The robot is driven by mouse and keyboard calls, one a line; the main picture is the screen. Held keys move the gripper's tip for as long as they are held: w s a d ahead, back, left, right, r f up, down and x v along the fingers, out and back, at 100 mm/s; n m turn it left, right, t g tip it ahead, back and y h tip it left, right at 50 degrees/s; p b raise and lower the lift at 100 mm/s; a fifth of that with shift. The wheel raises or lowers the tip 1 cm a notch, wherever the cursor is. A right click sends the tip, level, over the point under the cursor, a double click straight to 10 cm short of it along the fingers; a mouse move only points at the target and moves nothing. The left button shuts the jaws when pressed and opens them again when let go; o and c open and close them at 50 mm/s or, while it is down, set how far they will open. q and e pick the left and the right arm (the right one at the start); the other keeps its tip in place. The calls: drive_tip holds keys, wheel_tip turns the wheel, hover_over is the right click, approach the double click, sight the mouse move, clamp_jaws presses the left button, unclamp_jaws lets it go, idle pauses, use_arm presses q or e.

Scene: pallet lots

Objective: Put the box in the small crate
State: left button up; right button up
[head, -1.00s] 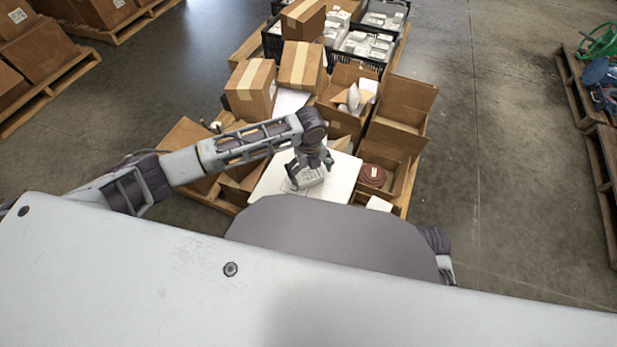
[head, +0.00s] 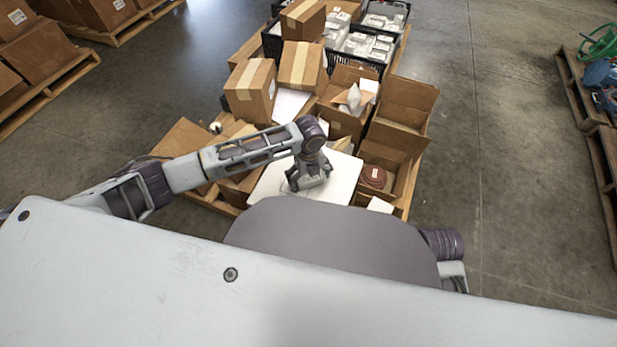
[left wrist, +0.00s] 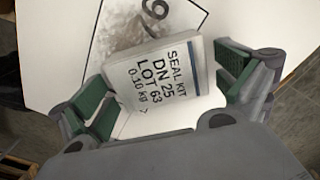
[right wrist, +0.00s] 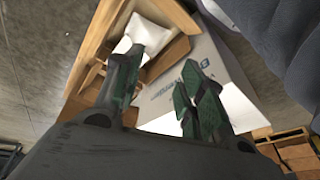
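The box is a small pale carton (left wrist: 155,78) labelled SEAL KIT DN 25 LOT 63. It lies on a white surface (left wrist: 50,45) and sits between the fingers of my left gripper (left wrist: 160,72). The fingers are open, with a visible gap between the box and the right-hand pad. In the head view my left gripper (head: 308,182) points down over the white top and hides the box. Black crates with pale packs, such as this front one (head: 356,62), stand at the far end of the pallet; I cannot tell which is the small crate. My right gripper (right wrist: 162,60) is open and empty.
Taped cartons (head: 250,90) are stacked between the white top and the crates. Open cartons (head: 400,125) stand at its right, one holding a reddish-brown round item (head: 372,176). Other loaded pallets stand at the left and right edges. The floor right of the pallet is clear.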

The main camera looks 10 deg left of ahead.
use_arm(q)
drive_tip(key=c, duration=1)
drive_tip(key=shift+r, duration=0.15)
use_arm(e)
drive_tip(key=shift+r, duration=0.1)
use_arm(q)
drive_tip(key=shift+r, duration=0.2)
drive_tip(key=shift+r+p, duration=1.75)
drive_tip(key=shift+r, duration=2.95)
use_arm(e)
drive_tip(key=shift+g, duration=0.5)
drive_tip(key=shift+s+d+f, duration=0.1)
drive_tip(key=shift+d+f, duration=0.1)
drive_tip(key=shift+f, duration=1.05)
drive_tip(key=shift+s+d+f, duration=0.1)
drive_tip(key=shift+d+f, duration=0.1)
drive_tip(key=shift+f, duration=1)
drive_tip(key=shift+w, duration=0.1)
